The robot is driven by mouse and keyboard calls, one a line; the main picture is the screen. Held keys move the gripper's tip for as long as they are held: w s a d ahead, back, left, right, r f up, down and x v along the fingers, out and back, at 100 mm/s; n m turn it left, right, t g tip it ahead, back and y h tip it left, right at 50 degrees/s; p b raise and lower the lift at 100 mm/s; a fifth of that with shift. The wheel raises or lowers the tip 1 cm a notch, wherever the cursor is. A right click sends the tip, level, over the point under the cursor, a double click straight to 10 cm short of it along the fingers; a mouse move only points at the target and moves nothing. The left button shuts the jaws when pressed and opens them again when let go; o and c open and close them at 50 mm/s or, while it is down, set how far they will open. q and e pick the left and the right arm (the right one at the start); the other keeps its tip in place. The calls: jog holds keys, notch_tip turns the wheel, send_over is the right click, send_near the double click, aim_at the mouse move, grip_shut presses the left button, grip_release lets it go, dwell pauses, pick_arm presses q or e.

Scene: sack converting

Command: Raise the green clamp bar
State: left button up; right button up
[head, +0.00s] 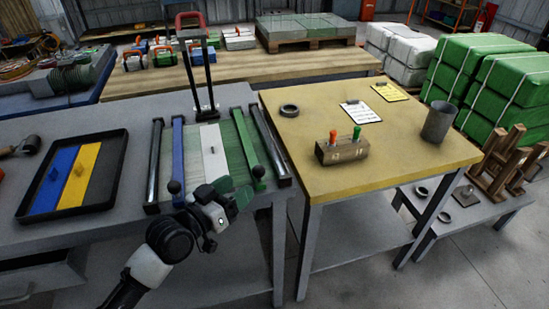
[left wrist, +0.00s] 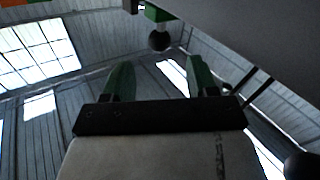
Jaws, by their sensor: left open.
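The green clamp bar (head: 246,145) lies lengthwise along the right part of the grey bed, over green slatted material. A dark ball knob (head: 258,171) is at its near end. In the left wrist view the knob (left wrist: 160,41) hangs at the green bar end (left wrist: 158,13), beyond the fingertips and roughly centred between them. My left gripper (head: 236,191) is open and empty, with green fingers, just in front of the bar's near end. Its fingers (left wrist: 160,68) stand apart in the left wrist view; no contact with the knob shows. My right gripper is not in view.
A blue clamp bar (head: 178,150) with its own knob (head: 174,187) lies to the left, beside a white strip (head: 212,150). A black tray (head: 121,155) holds blue and yellow pieces. A yellow-topped table (head: 400,165) with a wooden block (head: 341,152) adjoins at right.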

aim_at(254, 174)
pick_arm(q)
jog(key=x, duration=0.4)
jog(key=shift+d+r, duration=0.1)
jog(key=shift+r, duration=0.15)
jog(key=x, duration=0.4)
jog(key=shift+w+f, duration=0.1)
jog(key=shift+f, duration=0.05)
jog(key=shift+w+d, duration=0.4)
jog(key=shift+w, duration=0.1)
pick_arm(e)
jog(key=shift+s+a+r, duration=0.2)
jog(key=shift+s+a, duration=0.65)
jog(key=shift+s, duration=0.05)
pick_arm(q)
grip_shut()
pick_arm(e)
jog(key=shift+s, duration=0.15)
